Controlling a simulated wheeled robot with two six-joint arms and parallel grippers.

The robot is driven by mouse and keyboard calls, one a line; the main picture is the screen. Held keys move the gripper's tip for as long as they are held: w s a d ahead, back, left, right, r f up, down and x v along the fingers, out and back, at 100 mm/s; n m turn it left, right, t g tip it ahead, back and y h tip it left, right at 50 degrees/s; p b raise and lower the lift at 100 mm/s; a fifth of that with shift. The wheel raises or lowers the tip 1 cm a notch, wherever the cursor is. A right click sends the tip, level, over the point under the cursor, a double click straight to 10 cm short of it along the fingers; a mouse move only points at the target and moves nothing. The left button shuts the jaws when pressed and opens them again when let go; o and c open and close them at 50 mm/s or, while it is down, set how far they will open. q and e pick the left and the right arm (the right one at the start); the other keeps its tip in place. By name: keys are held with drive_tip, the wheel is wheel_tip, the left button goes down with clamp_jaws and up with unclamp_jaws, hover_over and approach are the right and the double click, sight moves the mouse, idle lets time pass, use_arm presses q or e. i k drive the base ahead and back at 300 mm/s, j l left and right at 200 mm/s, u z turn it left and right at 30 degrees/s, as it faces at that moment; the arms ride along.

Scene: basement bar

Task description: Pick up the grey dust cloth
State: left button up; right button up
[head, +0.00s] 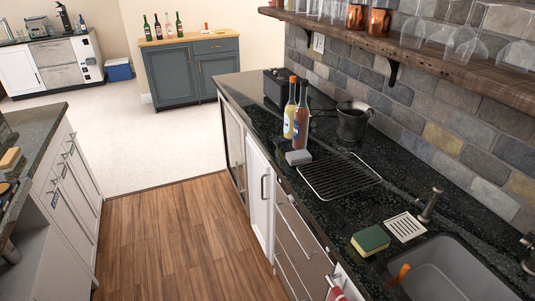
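A small grey folded item (299,157), which looks like the grey dust cloth, lies on the dark stone counter (262,128) near its front edge. It sits just in front of two bottles and left of a black wire rack. It is small in the picture, so its material is hard to make out. Neither of my grippers shows in the head view.
Two bottles (301,118), a wire rack (338,177) and a dark metal pot (352,122) stand around it. A green-yellow sponge (371,240) and a sink (450,275) are nearer. A shelf (440,55) overhangs the counter. The wooden floor (170,240) is clear.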

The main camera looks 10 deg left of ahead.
sight(301, 156)
drive_tip(key=z, duration=1.55)
drive_tip(key=u, duration=1.55)
drive_tip(key=z, duration=0.5)
drive_tip(key=i+j+z, duration=0.25)
drive_tip(key=j, duration=0.15)
drive_tip(key=i+j+z, duration=0.2)
drive_tip(key=j, duration=0.2)
drive_tip(key=j+z, duration=0.25)
drive_tip(key=j, duration=0.15)
drive_tip(key=i+j+z, duration=0.2)
drive_tip(key=j, duration=0.25)
drive_tip(key=k, duration=0.1)
